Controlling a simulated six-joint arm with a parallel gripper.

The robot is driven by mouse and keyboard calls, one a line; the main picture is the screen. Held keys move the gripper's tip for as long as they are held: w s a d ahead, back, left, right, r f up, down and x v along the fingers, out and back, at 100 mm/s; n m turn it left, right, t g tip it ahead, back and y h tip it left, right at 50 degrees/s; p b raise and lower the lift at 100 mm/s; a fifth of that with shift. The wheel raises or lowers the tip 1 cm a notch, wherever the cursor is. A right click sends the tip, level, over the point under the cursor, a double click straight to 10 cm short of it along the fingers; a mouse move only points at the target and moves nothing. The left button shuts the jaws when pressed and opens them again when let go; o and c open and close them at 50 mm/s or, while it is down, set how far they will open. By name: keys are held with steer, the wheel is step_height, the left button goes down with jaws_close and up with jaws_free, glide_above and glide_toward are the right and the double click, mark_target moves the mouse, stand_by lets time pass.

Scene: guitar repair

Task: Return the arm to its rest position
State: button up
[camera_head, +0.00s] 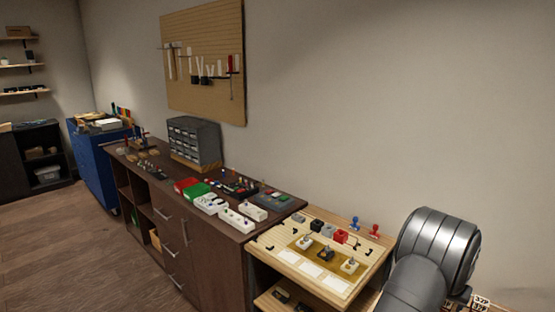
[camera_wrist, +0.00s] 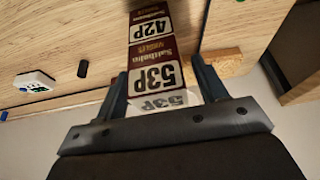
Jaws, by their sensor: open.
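My gripper (camera_wrist: 160,82) shows in the wrist view, its two fingers spread apart with nothing held between them. In the head view, large grey links of my arm stand at the lower right. My gripper is out of that view.
A light wooden workbench (camera_head: 262,243) holds small white blocks, a red block (camera_head: 341,236) and blue and red figures. A dark cabinet (camera_head: 215,262) to its left carries trays and a grey drawer unit (camera_head: 194,142). A tool pegboard (camera_head: 203,100) hangs behind. Floor at left is clear.

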steer(key=v, duration=1.2)
steer(key=x, duration=1.1)
steer(key=shift+w+d+f, duration=0.1)
steer(key=shift+w+f, duration=0.05)
steer(key=shift+f, duration=0.15)
steer(key=shift+w+d+r, duration=0.1)
steer(key=shift+d+r, duration=0.05)
steer(key=shift+r, duration=0.2)
step_height(320, 180, up, 4)
steer(key=shift+f, duration=0.2)
steer(key=s+d+r, duration=0.2)
steer(key=s+r, duration=0.5)
steer(key=s, duration=0.5)
steer(key=s+d+f+n, duration=0.1)
steer(key=s+d+f, duration=0.2)
steer(key=s, duration=0.6)
steer(key=s+d+f, duration=0.3)
steer(key=s+f, duration=0.1)
steer(key=s, duration=0.5)
steer(key=w+f, duration=0.2)
steer(key=w, duration=0.1)
steer(key=w+d+f, duration=0.1)
steer(key=w, duration=0.2)
steer(key=w+f, duration=0.2)
steer(key=w, duration=0.2)
steer(key=shift+d+f, duration=0.25)
steer(key=shift+f, duration=0.1)
steer(key=shift+w+f, duration=0.35)
steer(key=shift+w, duration=0.2)
steer(key=shift+o, duration=0.2)
